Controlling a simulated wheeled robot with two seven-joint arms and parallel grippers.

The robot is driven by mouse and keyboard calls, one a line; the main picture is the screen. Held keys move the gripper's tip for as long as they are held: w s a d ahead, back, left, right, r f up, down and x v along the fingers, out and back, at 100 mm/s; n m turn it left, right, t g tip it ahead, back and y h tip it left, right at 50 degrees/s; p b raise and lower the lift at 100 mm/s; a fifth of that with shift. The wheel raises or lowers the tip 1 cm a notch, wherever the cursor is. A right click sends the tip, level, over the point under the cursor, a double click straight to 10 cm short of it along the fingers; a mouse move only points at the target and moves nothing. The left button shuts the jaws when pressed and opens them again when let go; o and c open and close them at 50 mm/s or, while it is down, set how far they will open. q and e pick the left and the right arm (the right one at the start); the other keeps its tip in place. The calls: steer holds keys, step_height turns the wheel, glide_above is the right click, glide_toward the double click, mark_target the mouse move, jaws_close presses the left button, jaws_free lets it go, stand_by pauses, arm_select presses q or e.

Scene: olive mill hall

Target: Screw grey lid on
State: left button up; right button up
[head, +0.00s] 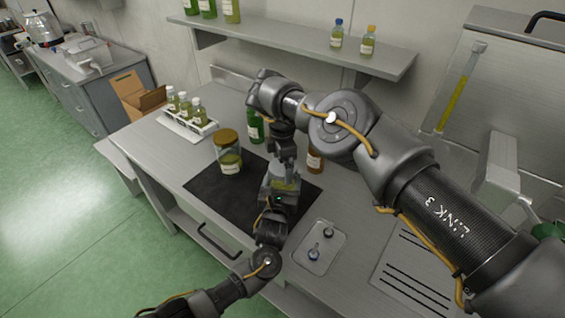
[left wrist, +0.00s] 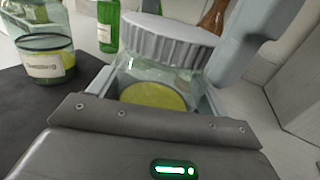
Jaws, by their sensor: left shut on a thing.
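A clear glass jar (left wrist: 165,78) with yellow-green contents stands between the fingers of my left gripper (left wrist: 155,100), which is shut on it. In the head view the jar (head: 284,184) is partly covered by my grippers, over the dark mat (head: 213,190). The ribbed grey lid (left wrist: 168,40) sits at the jar's mouth, looking slightly tilted; whether it is threaded on cannot be seen. My right gripper (head: 283,160) points down from above at the lid. One of its fingers is close beside the lid's right side in the left wrist view; its grip is unclear.
A gold-lidded jar (head: 229,150) stands left on the mat. A rack of several bottles (head: 187,120) is behind it. A green bottle (head: 254,128) and a brown bottle (head: 315,160) stand near my right arm. A small tray (head: 320,247) lies at front right.

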steer(key=shift+r, duration=0.1)
step_height(320, 180, up, 12)
steer(key=shift+f, duration=0.1)
stand_by(0.5)
arm_select(q)
steer(key=o, duration=1.9)
steer(key=shift+s, duration=0.3)
steer(key=s, duration=0.3)
steer(key=s+a, duration=0.1)
steer(key=s, duration=0.6)
steer(key=shift+a+p, duration=0.25)
steer(key=shift+p, duration=0.1)
arm_select(e)
steer(key=shift+r, duration=0.4)
